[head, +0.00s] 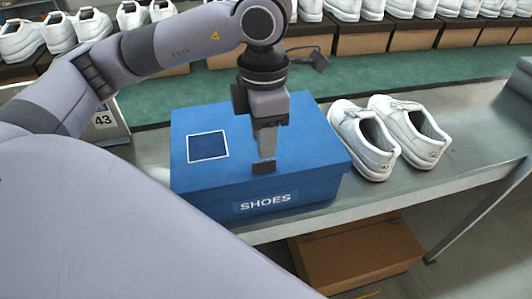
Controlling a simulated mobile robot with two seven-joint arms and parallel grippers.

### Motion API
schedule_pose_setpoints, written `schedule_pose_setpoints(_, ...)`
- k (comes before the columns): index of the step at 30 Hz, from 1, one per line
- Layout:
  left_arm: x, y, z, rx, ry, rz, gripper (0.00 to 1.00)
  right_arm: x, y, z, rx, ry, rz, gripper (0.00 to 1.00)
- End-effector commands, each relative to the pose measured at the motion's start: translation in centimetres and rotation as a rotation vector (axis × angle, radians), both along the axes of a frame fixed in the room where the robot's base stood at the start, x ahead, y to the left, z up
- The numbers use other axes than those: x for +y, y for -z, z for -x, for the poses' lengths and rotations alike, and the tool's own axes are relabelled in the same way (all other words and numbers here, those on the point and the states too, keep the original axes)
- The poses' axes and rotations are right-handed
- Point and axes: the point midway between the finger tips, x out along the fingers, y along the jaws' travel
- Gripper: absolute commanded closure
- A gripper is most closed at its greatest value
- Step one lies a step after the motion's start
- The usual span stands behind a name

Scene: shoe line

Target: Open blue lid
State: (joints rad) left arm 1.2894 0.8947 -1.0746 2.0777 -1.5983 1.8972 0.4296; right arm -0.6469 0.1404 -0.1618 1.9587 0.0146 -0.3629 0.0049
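A blue shoe box with SHOES on its front (262,204) stands on the grey metal table. Its blue lid (243,118) is on the box and looks closed, with a dark square label (208,146) at left. My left gripper (264,166) points down over the lid near its front edge. Its fingers line up in this view, so its opening and any contact with the lid are unclear. My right gripper is out of view.
A pair of white shoes (365,143) stands right of the box. White shoes on boxes line the back behind a green strip (390,69). A brown carton (355,254) sits below the table. The table (462,150) is clear at far right.

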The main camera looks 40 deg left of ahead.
Motion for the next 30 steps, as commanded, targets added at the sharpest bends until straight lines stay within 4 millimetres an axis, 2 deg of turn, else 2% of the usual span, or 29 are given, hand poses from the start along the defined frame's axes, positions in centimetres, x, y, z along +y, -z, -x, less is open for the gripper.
schedule_pose_setpoints(3,0.0,2.1,0.1,0.004,-0.001,0.000,0.67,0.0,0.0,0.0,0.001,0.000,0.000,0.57)
schedule_pose_setpoints(9,0.0,4.4,0.1,0.003,0.001,0.002,0.67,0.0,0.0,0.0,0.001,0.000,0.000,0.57)
schedule_pose_setpoints(20,-0.1,5.1,0.0,0.002,0.002,0.004,0.67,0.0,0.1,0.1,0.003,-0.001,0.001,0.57)
schedule_pose_setpoints(21,-0.1,5.1,0.0,0.002,0.002,0.004,0.80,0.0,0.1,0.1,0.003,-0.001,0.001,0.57)
schedule_pose_setpoints(23,-0.1,5.1,0.0,0.002,0.002,0.004,1.00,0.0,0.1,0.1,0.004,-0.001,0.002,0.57)
schedule_pose_setpoints(30,-0.1,5.0,0.0,0.002,0.002,0.004,1.00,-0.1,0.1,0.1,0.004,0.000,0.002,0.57)
